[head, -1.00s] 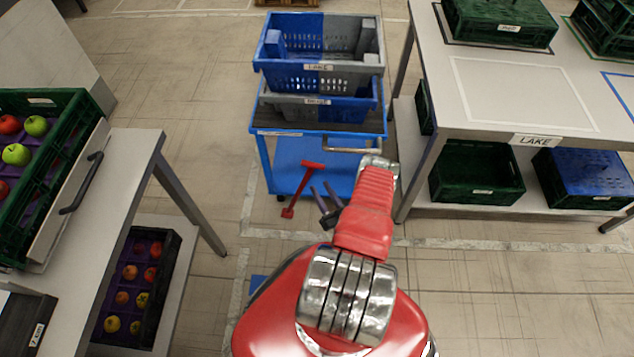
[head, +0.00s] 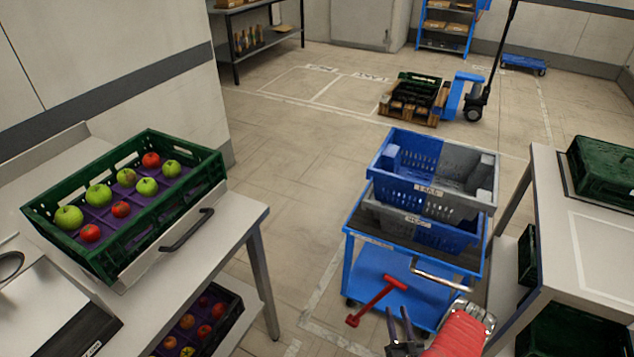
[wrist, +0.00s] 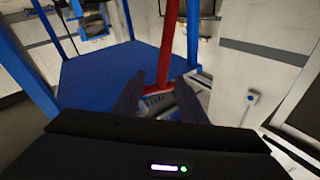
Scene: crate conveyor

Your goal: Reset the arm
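My gripper (head: 399,314) is at the bottom of the head view, at the end of my red arm, with its two dark fingers apart. In the wrist view the fingers of my gripper (wrist: 158,88) also stand apart and nothing is clamped between them. A red bar (wrist: 168,45) shows beyond them there. In the head view my gripper is in front of the blue cart (head: 385,277), to the right of its red T-shaped handle (head: 376,301). The rest of my arm is cut off by the lower edge.
Blue and grey crates (head: 432,180) are stacked on the cart. A green crate of apples (head: 205,165) stands on the left table (head: 250,210). A right table (head: 548,200) carries a green crate (head: 603,170). Floor is clear behind the cart, up to a pallet (head: 408,115).

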